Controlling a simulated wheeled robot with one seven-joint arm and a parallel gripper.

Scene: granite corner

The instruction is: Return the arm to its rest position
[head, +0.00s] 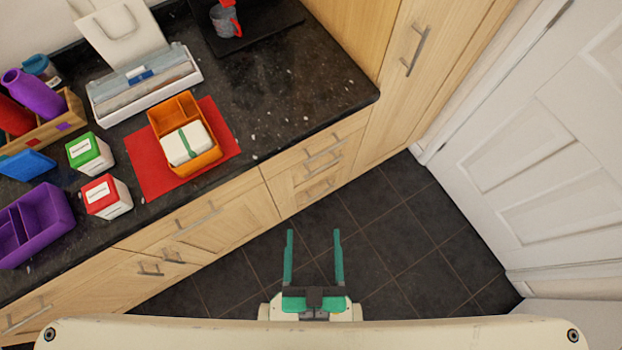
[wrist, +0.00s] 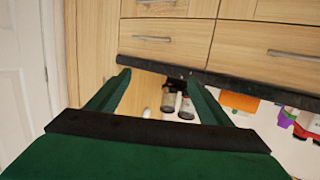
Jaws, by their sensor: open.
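My gripper (head: 313,235) shows at the bottom middle of the head view, with its two green fingers apart and nothing between them. It is over the dark tiled floor, in front of the wooden drawers and clear of the counter. In the wrist view my gripper (wrist: 162,78) is also open and empty, with the drawer fronts and the dark counter edge beyond its fingertips.
The granite counter (head: 290,100) holds an orange box (head: 158,112) on a red mat (head: 146,178), a purple tray (head: 62,205) and several other items. A white door (head: 540,130) stands at the right. The tiled floor (head: 420,235) is free.

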